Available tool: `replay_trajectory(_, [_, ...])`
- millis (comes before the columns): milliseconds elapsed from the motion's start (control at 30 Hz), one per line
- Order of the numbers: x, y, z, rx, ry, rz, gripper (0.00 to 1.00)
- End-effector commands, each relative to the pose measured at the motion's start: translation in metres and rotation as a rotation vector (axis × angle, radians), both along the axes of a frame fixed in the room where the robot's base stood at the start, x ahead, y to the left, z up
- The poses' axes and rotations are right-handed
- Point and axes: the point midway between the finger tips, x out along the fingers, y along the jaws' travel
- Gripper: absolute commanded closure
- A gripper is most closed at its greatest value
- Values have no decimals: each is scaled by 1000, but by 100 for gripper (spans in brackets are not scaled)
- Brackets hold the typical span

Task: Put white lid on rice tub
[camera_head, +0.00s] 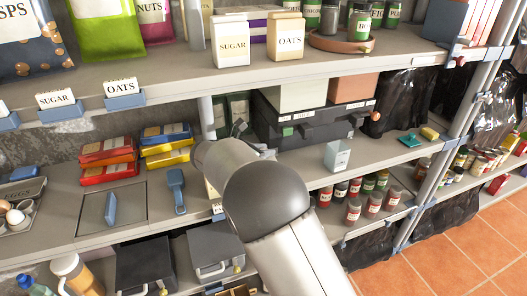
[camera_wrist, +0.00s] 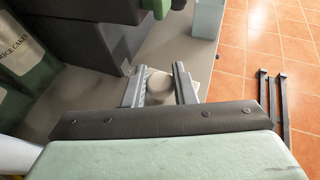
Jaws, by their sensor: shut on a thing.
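My gripper (camera_wrist: 160,87) shows in the wrist view with its two grey fingers closed on a small, pale, rounded thing (camera_wrist: 158,84), which looks like the white lid; only part of it shows between the fingers. It is held over the grey shelf, beside a dark case. In the head view my arm hides most of the gripper and what it holds. I cannot make out the rice tub for sure. A cream-coloured thing (camera_head: 211,190) with its label below is partly hidden behind my arm on the middle shelf.
A dark case (camera_head: 310,124) with boxes on top stands behind my arm. A clear pale container (camera_head: 337,155) stands to its right, with several spice jars (camera_head: 370,200) in front. A blue scoop (camera_head: 176,190) and red and yellow packs (camera_head: 110,150) lie left.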

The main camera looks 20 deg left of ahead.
Motion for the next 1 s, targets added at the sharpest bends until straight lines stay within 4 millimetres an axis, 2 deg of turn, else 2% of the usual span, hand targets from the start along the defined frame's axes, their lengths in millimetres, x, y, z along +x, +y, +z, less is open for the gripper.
replay_trajectory(433, [0, 0, -1, -1, -1, -1, 97])
replay_trajectory(467, [0, 0, -1, -1, -1, -1, 70])
replay_trajectory(533, [0, 0, -1, 0, -1, 0, 51])
replay_trajectory(833, [-1, 1, -1, 0, 0, 0, 50])
replay_trajectory(1000, [-14, 9, 3, 2, 0, 2, 50])
